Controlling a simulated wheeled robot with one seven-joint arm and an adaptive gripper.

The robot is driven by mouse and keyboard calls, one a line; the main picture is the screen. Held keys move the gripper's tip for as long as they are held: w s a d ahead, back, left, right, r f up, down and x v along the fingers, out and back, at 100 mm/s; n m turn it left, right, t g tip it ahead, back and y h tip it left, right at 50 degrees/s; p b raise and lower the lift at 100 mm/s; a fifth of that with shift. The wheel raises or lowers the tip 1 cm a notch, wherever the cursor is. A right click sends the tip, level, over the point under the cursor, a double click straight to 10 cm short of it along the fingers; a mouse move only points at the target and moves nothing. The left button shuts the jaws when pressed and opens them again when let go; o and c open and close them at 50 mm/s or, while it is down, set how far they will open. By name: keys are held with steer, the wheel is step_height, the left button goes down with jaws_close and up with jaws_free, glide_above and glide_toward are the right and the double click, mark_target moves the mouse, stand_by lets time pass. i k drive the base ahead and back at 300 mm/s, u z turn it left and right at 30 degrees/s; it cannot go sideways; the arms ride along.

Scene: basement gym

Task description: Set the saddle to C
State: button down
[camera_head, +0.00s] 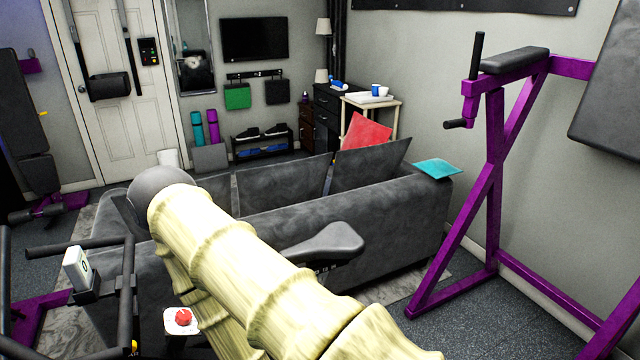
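The dark grey saddle (335,242) of an exercise bike shows right of centre, just beyond my cream-coloured arm. Small pale marks show just under the saddle; they are too small to read. My arm crosses the middle of the view and hides the saddle's post and much of the bike's frame. The bike's handlebar (125,290) and its small white display (76,263) stand at the lower left. My gripper is not visible, so its place relative to the saddle cannot be seen.
A purple frame (490,190) stands at the right. A red knob (183,316) on a white plate shows beside my arm. Dark floor is bare at lower right.

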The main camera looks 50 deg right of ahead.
mark_target(338, 240)
steer(key=z, duration=1.65)
